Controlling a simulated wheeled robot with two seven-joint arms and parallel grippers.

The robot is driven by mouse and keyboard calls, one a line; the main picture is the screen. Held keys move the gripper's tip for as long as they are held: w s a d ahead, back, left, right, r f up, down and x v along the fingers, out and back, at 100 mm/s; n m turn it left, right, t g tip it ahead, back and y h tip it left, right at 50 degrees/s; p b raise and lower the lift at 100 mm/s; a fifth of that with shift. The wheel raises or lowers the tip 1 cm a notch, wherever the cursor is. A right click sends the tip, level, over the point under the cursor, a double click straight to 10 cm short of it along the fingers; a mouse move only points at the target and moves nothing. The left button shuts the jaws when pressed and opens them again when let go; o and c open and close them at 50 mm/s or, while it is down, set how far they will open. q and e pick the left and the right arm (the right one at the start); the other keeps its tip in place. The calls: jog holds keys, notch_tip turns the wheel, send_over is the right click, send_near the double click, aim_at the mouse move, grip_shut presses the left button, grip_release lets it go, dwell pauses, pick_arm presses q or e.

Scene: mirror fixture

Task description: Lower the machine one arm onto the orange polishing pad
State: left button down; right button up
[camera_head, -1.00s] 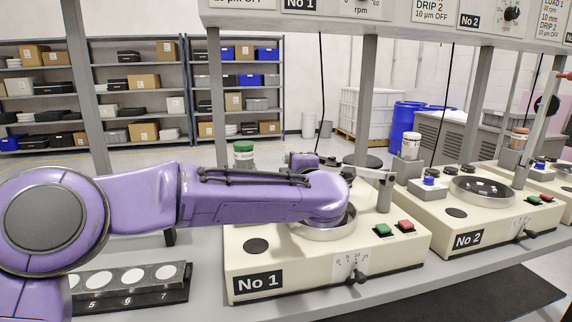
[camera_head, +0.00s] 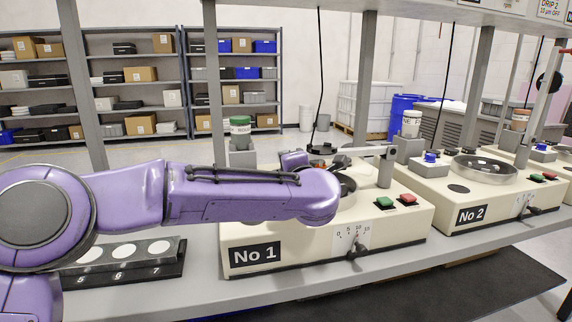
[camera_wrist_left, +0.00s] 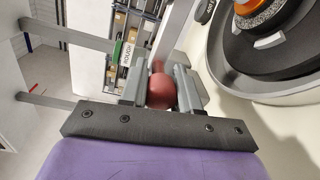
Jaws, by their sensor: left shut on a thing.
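Machine one (camera_head: 300,258) is a cream box with a "No 1" label, a round bowl on top and a grey post at its right rear. Its grey swing arm (camera_head: 365,151) runs left from the post, roughly level, above the bowl. My left gripper (camera_wrist_left: 160,88) is shut on a rounded red handle (camera_wrist_left: 161,92) in the wrist view. In the head view my purple forearm crosses in front and hides most of the gripper and bowl. My right gripper is not in view.
Green (camera_head: 384,202) and red (camera_head: 407,199) buttons sit on machine one's front right. A green-lidded jar (camera_head: 240,128) stands behind my forearm. A numbered sample rack (camera_head: 145,272) lies on the bench at left. Machine two (camera_head: 470,214) stands to the right.

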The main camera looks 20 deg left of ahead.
pick_arm(q)
jog(key=c, duration=0.8)
grip_release()
jog(key=shift+d, duration=0.1)
jog(key=shift+w+d, duration=0.1)
jog(key=shift+w, duration=0.05)
jog(key=shift+s, duration=0.2)
jog(key=v, duration=1)
jog(key=shift+s+d+b, duration=0.1)
jog(key=shift+b, duration=0.2)
